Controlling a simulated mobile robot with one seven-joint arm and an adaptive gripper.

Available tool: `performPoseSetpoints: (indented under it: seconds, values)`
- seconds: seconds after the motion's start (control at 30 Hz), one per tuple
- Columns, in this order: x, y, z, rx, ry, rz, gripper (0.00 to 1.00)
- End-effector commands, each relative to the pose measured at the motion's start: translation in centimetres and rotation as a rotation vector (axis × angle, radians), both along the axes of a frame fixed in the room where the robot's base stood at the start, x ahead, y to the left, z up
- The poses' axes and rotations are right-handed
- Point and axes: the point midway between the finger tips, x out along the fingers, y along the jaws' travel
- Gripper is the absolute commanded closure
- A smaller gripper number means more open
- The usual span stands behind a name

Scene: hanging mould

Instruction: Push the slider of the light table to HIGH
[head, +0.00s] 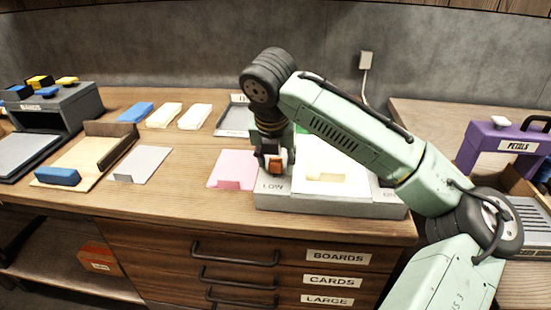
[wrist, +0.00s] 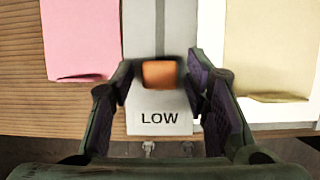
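The light table (head: 330,207) is a grey box with a bright white top, at the front right of the bench. Its slider (wrist: 158,74) is an orange block on a grey strip with a groove, just beyond the LOW label (wrist: 160,118) in the wrist view. In the head view the orange slider (head: 276,163) shows between my fingers. My gripper (wrist: 160,76) has its fingers on either side of the slider, with the left fingertip close to it and a small gap at the right. The HIGH label is not readable in either view.
A pink card (head: 233,168) lies left of the light table, and a cream card (wrist: 266,50) lies on its lit top. A grey tray (head: 234,119) stands behind. A purple PETALS box (head: 503,143) is at the right. Drawers are below the bench edge.

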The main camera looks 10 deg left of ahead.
Motion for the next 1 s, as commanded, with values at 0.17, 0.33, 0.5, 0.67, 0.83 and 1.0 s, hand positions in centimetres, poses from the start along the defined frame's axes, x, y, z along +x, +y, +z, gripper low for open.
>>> performPoseSetpoints:
  seconds: [0.17, 0.33, 0.5, 0.67, 0.83, 1.0]
  values:
    - [-0.01, 0.01, 0.03, 0.000, 0.000, 0.000, 0.71]
    - [-0.01, 0.01, 0.04, 0.000, 0.000, 0.000, 0.83]
    - [-0.01, 0.02, 0.04, 0.000, 0.000, 0.000, 0.94]
    - [-0.01, 0.02, 0.04, 0.000, 0.000, 0.000, 1.00]
    - [-0.01, 0.02, 0.05, 0.000, 0.000, 0.000, 1.00]
    - [0.04, 0.03, 0.08, 0.001, 0.000, 0.000, 1.00]
